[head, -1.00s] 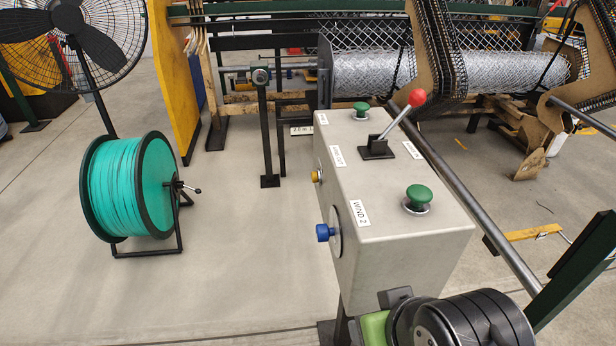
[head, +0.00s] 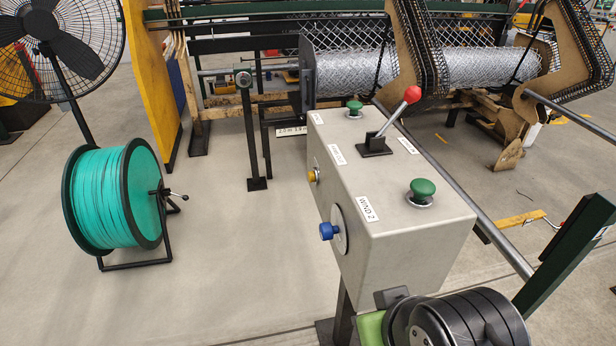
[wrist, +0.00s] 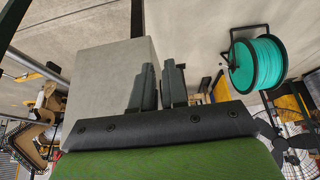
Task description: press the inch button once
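A grey control box (head: 400,235) stands on a post in the head view. On its top are a near green mushroom button (head: 422,187), a far green button (head: 354,107) and a red-knobbed lever (head: 411,95). On its left face are a yellow button (head: 312,175) and a blue knob (head: 328,230). One label reads "WIND 2" (head: 368,208); the others are too small to read, so I cannot tell which button is inch. My gripper (wrist: 159,66) shows in the wrist view, empty, a narrow gap between its fingers, beside the box (wrist: 110,70). Its fingers are hidden in the head view.
A teal wire spool (head: 108,198) on a stand is at the left, with a black fan (head: 50,45) behind it. The weaving machine with a mesh roll (head: 355,75) is behind the box. A metal bar (head: 500,245) runs along the box's right.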

